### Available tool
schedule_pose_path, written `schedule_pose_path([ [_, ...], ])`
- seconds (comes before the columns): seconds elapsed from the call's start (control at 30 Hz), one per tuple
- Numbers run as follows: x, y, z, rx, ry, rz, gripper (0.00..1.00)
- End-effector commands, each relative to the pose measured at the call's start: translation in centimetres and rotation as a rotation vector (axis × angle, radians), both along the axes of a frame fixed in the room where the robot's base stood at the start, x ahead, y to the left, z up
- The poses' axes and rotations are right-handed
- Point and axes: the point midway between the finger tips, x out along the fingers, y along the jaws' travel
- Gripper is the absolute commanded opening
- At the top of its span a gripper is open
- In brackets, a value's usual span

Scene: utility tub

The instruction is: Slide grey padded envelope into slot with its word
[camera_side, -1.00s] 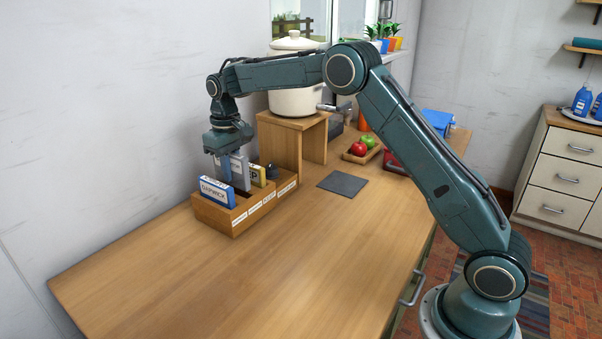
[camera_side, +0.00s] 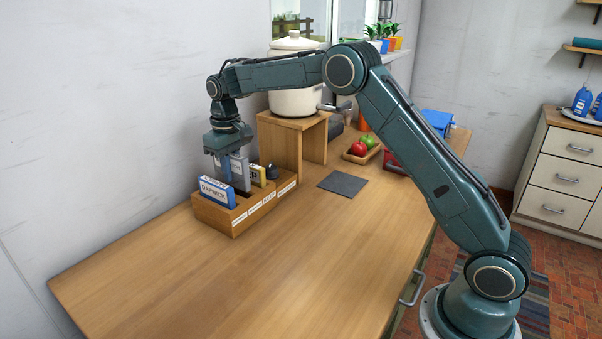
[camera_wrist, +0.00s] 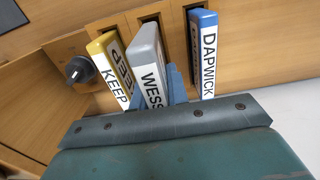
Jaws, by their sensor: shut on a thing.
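The grey padded envelope (camera_wrist: 147,62) bears a word starting "WESS", the rest hidden by my gripper. It stands upright in the wooden slotted box, between a yellow item marked KEEP (camera_wrist: 108,62) and a blue item marked DAPWICK (camera_wrist: 204,50). In the side view the envelope (camera_side: 239,172) has its lower end down in the box (camera_side: 236,220). My gripper (camera_side: 229,172) is above the box, pointing down, shut on the envelope; its fingers (camera_wrist: 175,84) also show in the wrist view. How deep the envelope sits is hidden.
A dark knob (camera_wrist: 79,69) is at the box's far end. A wooden stand (camera_side: 290,140) with a white pot (camera_side: 297,90) is close behind. A dark grey mat (camera_side: 343,184) and a fruit tray (camera_side: 360,153) lie to the right. The front tabletop is clear.

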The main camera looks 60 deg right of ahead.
Motion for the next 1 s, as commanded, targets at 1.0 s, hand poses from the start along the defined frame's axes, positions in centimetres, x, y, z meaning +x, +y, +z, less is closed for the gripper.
schedule_pose_path([
  [1.0, 0.0, 0.0, -1.8, 0.000, 0.001, 0.000, 0.00],
])
